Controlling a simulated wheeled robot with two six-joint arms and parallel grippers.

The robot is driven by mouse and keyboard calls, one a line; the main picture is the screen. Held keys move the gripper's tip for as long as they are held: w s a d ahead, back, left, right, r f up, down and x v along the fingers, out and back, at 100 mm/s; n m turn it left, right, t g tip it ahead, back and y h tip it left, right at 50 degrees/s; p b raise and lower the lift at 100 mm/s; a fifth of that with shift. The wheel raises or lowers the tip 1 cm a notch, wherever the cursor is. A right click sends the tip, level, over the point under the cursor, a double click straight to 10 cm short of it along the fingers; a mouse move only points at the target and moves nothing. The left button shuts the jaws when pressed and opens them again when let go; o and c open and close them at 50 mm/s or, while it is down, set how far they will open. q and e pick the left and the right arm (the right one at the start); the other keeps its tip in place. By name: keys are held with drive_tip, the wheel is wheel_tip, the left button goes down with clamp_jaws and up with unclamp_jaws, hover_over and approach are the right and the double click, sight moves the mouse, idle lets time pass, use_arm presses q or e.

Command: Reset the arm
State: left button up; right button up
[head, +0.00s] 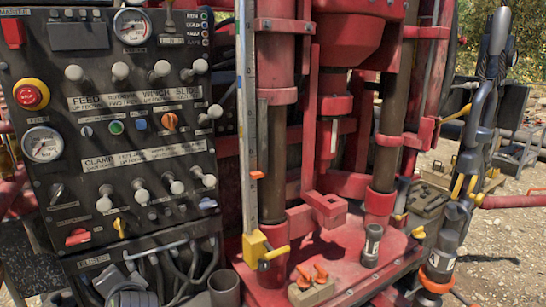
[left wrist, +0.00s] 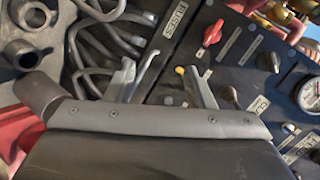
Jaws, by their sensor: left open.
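The left wrist view shows my left gripper (left wrist: 162,72), open, with its two grey fingers apart and nothing seen between them. It is in front of the lower part of a black control panel (left wrist: 235,60), near a label reading FUSES and a bundle of grey cables (left wrist: 95,45). Whether a finger touches the panel or cables cannot be told. The same control panel (head: 130,138) fills the left of the head view, with gauges, levers and knobs. No gripper is seen in the head view, and my right gripper is in neither view.
A red drill rig (head: 335,150) stands right of the panel. A red deck (head: 345,262) carries a dark cylinder (head: 372,245) and a small block with orange pieces (head: 311,288). Dark hoses (head: 482,120) hang at the right, with open gravel (head: 515,235) beyond.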

use_arm(q)
drive_tip(key=s+f+n+g+h, duration=0.2)
drive_tip(key=s+f+g+h, duration=0.1)
drive_tip(key=s+f, duration=1.05)
drive_tip(key=s+d+f+n+g+h, duration=0.15)
drive_tip(key=s+f, duration=0.25)
drive_tip(key=s, duration=0.5)
drive_tip(key=s+d+f+n+g+h, duration=0.1)
drive_tip(key=s+f+n+g+h, duration=0.2)
drive_tip(key=s, duration=0.6)
drive_tip(key=s+d+x, duration=0.1)
drive_tip(key=s+x, duration=0.1)
drive_tip(key=x, duration=1.1)
drive_tip(key=s+f+x, duration=0.1)
drive_tip(key=s+x, duration=0.2)
drive_tip(key=x, duration=1)
drive_tip(key=s+d+f, duration=0.1)
drive_tip(key=s+f, duration=1.3)
drive_tip(key=shift+s+d+f+g, duration=0.15)
drive_tip(key=shift+d+f+g, duration=0.15)
drive_tip(key=shift+g, duration=0.15)
